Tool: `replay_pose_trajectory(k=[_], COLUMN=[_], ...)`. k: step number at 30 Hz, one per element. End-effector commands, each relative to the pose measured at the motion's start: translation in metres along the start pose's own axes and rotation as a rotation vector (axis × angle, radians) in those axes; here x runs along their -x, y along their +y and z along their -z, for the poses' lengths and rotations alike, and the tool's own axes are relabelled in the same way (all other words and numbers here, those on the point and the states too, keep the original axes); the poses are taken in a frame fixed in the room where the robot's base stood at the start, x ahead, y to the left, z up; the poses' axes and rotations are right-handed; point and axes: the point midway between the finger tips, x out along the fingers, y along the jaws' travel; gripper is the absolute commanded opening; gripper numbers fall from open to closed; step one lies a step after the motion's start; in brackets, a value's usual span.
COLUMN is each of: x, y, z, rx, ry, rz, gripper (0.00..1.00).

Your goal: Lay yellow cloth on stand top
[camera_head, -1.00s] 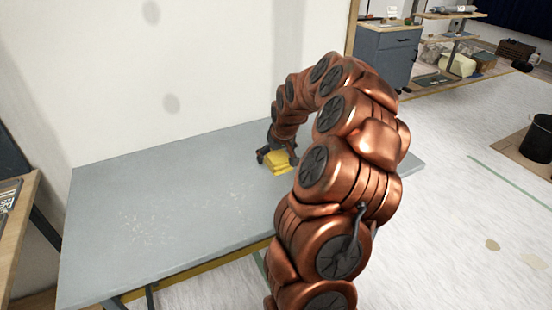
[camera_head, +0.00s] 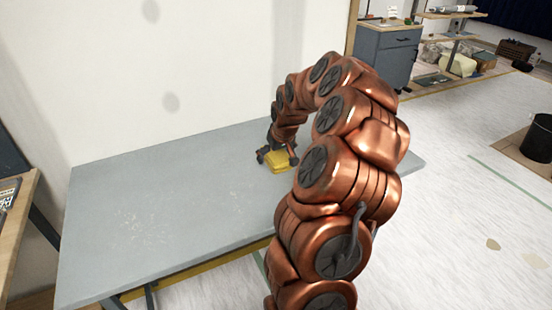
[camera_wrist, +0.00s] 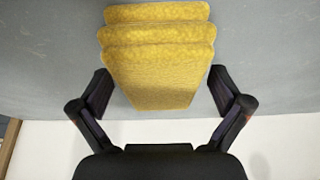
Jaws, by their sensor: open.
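The yellow cloth (camera_wrist: 158,70) is folded in a few stacked layers and lies on the grey stand top (camera_head: 150,215). It also shows in the head view (camera_head: 279,167), partly hidden by my arm and fingers. My gripper (camera_wrist: 160,92) is open over the cloth, with one finger on each side of it. Gaps show between both fingers and the cloth in the wrist view. In the head view my gripper (camera_head: 278,158) is low over the stand top, near its back edge by the wall.
The left and middle of the stand top are clear. A white wall stands behind it. A wooden bench (camera_head: 18,225) is at the left edge. A grey cabinet (camera_head: 387,58), shelves and a black bin (camera_head: 538,140) stand at the right.

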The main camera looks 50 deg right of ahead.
Motion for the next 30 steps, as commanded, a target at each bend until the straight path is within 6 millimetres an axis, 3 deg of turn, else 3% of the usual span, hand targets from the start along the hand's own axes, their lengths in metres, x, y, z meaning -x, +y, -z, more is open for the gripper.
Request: replay_pose_trajectory(k=[5, 25, 30], x=[0.0002, 0.0001, 0.0003], y=[0.0, -0.0001, -0.0001], z=[0.0001, 0.0, 0.0001], rx=[0.0, 0.0, 0.0], ry=[0.0, 0.0, 0.0], rz=[0.0, 0.0, 0.0], gripper=[1.0, 0.31, 0.3])
